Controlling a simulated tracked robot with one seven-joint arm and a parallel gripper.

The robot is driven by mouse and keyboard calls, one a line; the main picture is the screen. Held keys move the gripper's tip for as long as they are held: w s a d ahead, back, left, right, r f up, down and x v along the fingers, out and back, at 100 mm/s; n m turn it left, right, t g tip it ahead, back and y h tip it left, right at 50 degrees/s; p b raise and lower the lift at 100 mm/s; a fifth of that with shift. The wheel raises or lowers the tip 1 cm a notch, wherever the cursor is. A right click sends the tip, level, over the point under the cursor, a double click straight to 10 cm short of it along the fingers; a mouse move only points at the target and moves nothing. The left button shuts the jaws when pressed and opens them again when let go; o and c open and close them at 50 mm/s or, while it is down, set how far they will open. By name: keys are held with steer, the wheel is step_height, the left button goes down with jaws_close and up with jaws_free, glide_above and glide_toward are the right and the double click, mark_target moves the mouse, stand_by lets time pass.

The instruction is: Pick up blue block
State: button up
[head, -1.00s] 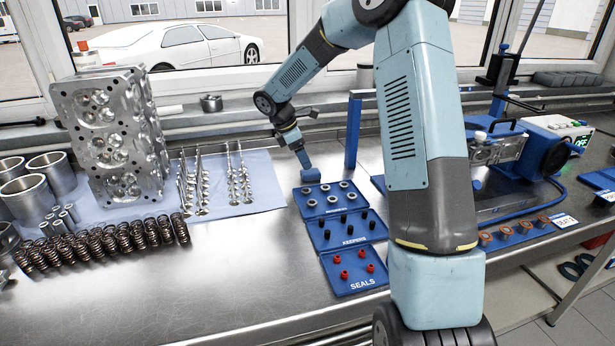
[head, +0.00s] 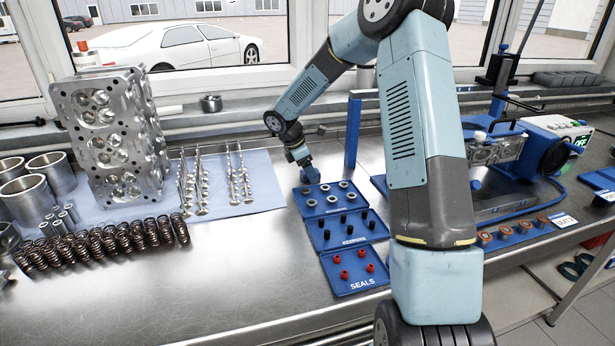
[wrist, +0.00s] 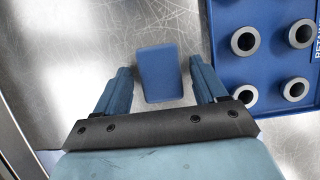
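The blue block (wrist: 158,74) lies on the metal bench beside the retainers tray, seen in the wrist view between the two fingers of my gripper (wrist: 160,82). My gripper is open, with a gap on each side of the block. The block reaches a little past the fingertips in that view. In the head view my gripper (head: 304,164) points down at the block (head: 311,175), just behind the tray's back left corner; the fingers partly hide it there.
The blue retainers tray (wrist: 264,70) with metal rings is close to the right finger. Keepers and seals trays (head: 352,278) lie in front of it. Valves (head: 240,185) stand on a blue mat to the left. A blue post (head: 352,132) rises behind right.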

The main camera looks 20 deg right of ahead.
steer(key=c, duration=0.8)
steer(key=shift+r, duration=0.1)
steer(key=shift+r, duration=0.3)
step_height(320, 180, up, 3)
steer(key=shift+a+f, duration=0.1)
steer(key=s+a+r, duration=0.2)
steer(key=r, duration=0.1)
steer(key=s+a+r, duration=0.1)
steer(key=r, duration=0.1)
steer(key=shift+s, duration=0.1)
steer(key=s+a+r, duration=0.1)
steer(key=s+a, duration=0.1)
steer(key=s+a+r, duration=0.1)
steer(key=s+a, duration=0.1)
steer(key=s+a+r, duration=0.2)
steer(key=shift+s, duration=0.1)
steer(key=shift+c, duration=0.2)
steer(key=shift+s+a+r, duration=0.2)
steer(key=shift+s+a, duration=0.05)
steer(key=shift+s, duration=0.1)
steer(key=shift+c, duration=0.6)
